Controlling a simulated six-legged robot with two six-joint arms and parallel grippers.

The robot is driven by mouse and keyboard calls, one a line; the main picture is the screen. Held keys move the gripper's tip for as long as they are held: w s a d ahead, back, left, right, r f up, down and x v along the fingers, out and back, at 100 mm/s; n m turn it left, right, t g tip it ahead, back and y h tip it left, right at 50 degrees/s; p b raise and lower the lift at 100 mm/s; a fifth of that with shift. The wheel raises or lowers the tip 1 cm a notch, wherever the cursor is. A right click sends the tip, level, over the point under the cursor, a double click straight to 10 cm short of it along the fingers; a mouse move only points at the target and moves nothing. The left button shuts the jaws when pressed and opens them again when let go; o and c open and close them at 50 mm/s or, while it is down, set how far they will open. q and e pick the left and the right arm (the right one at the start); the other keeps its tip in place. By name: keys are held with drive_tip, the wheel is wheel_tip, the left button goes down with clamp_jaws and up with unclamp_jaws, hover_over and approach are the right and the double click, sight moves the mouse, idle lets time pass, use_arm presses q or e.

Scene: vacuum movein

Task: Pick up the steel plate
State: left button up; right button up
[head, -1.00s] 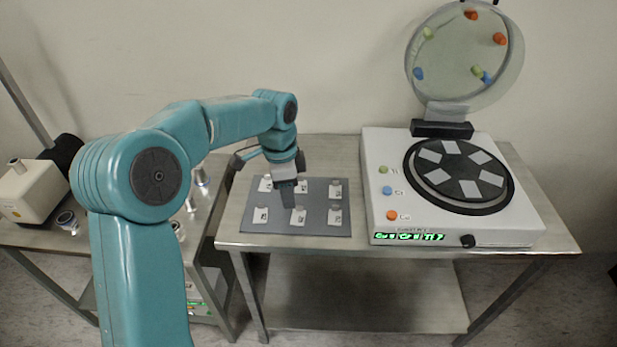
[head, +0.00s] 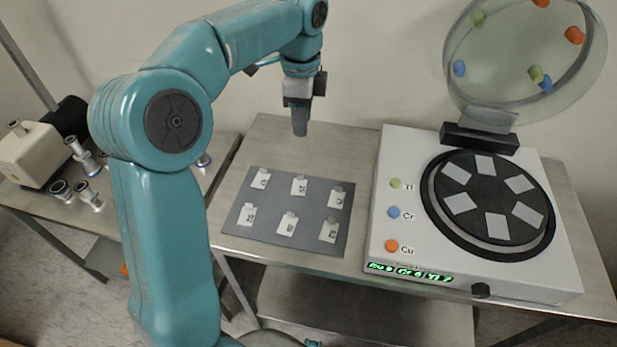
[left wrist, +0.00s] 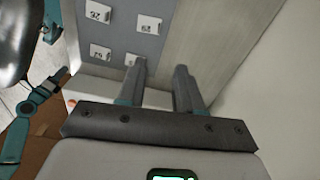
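A flat grey steel-looking plate (head: 238,210) lies on the metal table and bears several small white numbered tags with little grey pieces at their tops. I cannot tell whether the steel plate is this sheet or one of the small pieces. The sheet also shows in the left wrist view (left wrist: 118,40), beyond my fingers. My left gripper (head: 300,122) hangs above the table behind the sheet's back edge, touching nothing. In the left wrist view my left gripper (left wrist: 162,72) has its two fingers apart with nothing visible between them. My right gripper is not in view.
A white machine (head: 405,160) with a round black holder and coloured buttons stands to the right; its clear round lid (head: 520,60) is raised. Metal fittings (head: 85,195) and a beige pump (head: 35,160) stand on the left table. Bare tabletop (head: 345,150) lies behind the sheet.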

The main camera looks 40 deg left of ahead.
use_arm(q)
drive_tip(key=b, duration=0.2)
approach(299, 185)
drive_tip(key=shift+w+a+f, duration=0.2)
drive_tip(key=shift+w+f, duration=0.35)
drive_tip(key=shift+w, duration=0.25)
drive_tip(key=shift+a+f+b, duration=0.1)
drive_tip(key=shift+f+b, duration=0.2)
drive_tip(key=shift+f, duration=0.25)
wheel_tip(299, 185, down, 5)
drive_tip(key=shift+r+b, duration=0.1)
drive_tip(key=shift+b, duration=0.3)
drive_tip(key=shift+r, duration=0.1)
clamp_jaws()
